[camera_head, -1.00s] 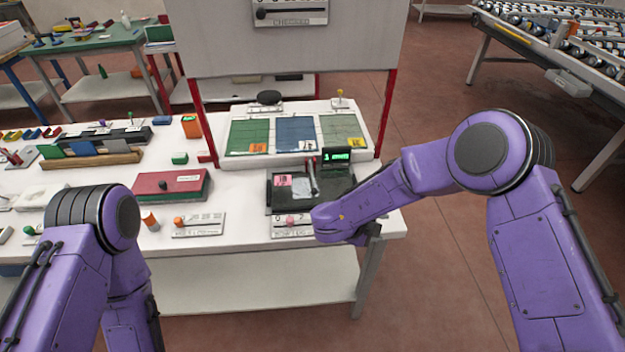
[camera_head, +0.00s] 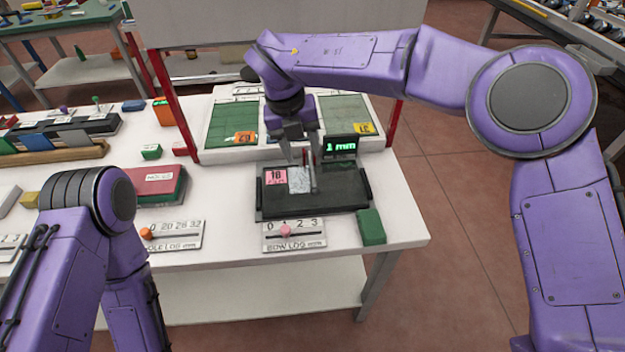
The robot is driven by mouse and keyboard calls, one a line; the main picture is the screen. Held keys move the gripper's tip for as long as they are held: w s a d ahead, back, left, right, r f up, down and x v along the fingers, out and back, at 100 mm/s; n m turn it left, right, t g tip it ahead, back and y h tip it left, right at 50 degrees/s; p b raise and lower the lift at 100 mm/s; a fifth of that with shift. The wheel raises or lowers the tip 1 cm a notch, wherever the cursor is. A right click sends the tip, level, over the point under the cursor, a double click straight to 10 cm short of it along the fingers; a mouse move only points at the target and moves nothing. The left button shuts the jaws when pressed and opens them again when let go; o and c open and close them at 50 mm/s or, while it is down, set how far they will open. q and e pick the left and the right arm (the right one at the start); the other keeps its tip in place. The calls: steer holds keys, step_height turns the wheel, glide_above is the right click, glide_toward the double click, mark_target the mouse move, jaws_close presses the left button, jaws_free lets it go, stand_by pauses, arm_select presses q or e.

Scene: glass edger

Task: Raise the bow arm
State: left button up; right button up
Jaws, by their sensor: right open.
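The bow gauge is a black tray (camera_head: 340,201) near the front right of the white bench, with a green-lit display (camera_head: 341,147) reading 1 mm. The bow arm (camera_head: 314,178) is a thin dark bar with red near its far end. It lies over the tray beside a small glass piece (camera_head: 299,181); I cannot tell whether they touch. My right gripper (camera_head: 297,156) is open and points down just behind and left of the bow arm's far end. Whether it touches the arm is unclear. My left arm shows at the left, but its gripper is out of sight.
A pink tag (camera_head: 275,177) lies on the tray. The bow log slider (camera_head: 294,233) stands in front, a green block (camera_head: 371,227) to its right. A red post (camera_head: 394,122) and a large grey panel (camera_head: 215,30) stand behind. My right forearm covers part of the panel.

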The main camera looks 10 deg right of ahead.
mark_target(314, 185)
steer(key=f, duration=0.3)
steer(key=d+f+p, duration=0.1)
steer(key=f, duration=0.3)
steer(key=d+f+p, duration=0.1)
steer(key=f, duration=0.2)
steer(key=shift+w+d+f, duration=0.15)
steer(key=shift+d, duration=0.05)
steer(key=shift+w+f, duration=0.1)
steer(key=shift+f, duration=0.4)
steer(key=shift+r, duration=0.1)
jaws_close()
